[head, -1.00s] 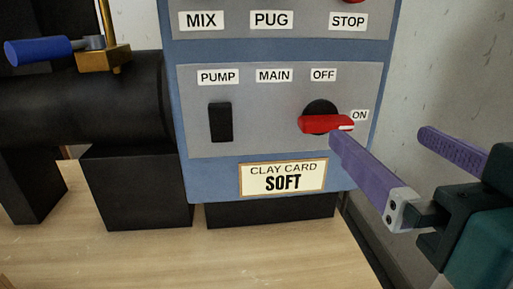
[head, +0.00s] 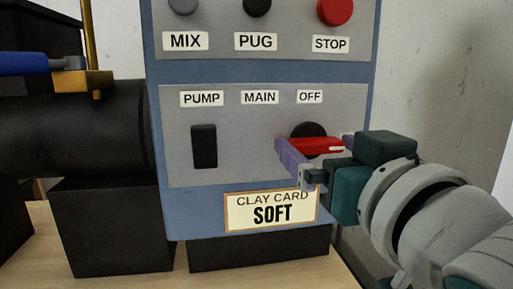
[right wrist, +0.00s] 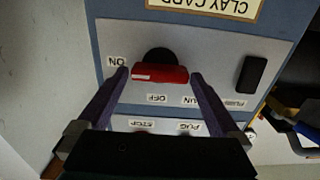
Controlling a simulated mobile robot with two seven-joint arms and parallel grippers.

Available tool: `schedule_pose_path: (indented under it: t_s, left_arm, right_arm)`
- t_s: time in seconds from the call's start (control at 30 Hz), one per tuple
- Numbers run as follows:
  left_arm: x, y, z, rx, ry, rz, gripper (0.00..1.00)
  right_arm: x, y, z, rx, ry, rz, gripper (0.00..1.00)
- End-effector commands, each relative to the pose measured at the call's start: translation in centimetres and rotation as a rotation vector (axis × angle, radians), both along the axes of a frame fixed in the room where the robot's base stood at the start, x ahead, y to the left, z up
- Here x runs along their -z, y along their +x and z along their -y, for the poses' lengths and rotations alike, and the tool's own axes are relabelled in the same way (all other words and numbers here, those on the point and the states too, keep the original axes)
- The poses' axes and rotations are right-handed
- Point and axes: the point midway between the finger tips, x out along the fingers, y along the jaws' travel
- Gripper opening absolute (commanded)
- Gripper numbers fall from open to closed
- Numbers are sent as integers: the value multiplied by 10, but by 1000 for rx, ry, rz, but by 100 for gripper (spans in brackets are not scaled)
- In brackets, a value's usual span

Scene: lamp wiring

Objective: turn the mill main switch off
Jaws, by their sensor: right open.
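The main switch is a red bar handle (head: 316,146) on a round black base (head: 308,130), on the grey lower panel. The handle lies level, its white-marked end toward the ON label (right wrist: 112,61). The OFF label (head: 310,97) is above the base. My right gripper (head: 313,143) is open, with one purple finger near each end of the handle. In the right wrist view the red handle (right wrist: 168,75) sits between the fingertips; I cannot tell whether they touch it. In the head view the gripper hides the ON label. My left gripper is not in view.
The black pump rocker (head: 204,146) is left of the switch. A red STOP button (head: 335,10) and the mix and pug buttons are above. A clay card reading SOFT (head: 270,212) is below. A black barrel (head: 80,130) with a blue-handled lever stands at left.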

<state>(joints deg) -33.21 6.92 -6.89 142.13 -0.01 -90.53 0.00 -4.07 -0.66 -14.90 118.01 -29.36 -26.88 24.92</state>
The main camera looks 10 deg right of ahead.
Motion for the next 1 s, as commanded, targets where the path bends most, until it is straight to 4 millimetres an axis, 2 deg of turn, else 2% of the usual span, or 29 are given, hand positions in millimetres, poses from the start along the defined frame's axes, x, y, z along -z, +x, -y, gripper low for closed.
schedule_pose_path:
  t_s: [0.37,0.4,1.0]
  left_arm:
    - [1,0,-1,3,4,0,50]
    - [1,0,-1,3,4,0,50]
    - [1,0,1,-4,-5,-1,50]
  right_arm:
    - [0,7,0,0,0,-1,100]
    - [0,6,0,0,0,-1,98]
    - [0,6,0,0,0,0,32]
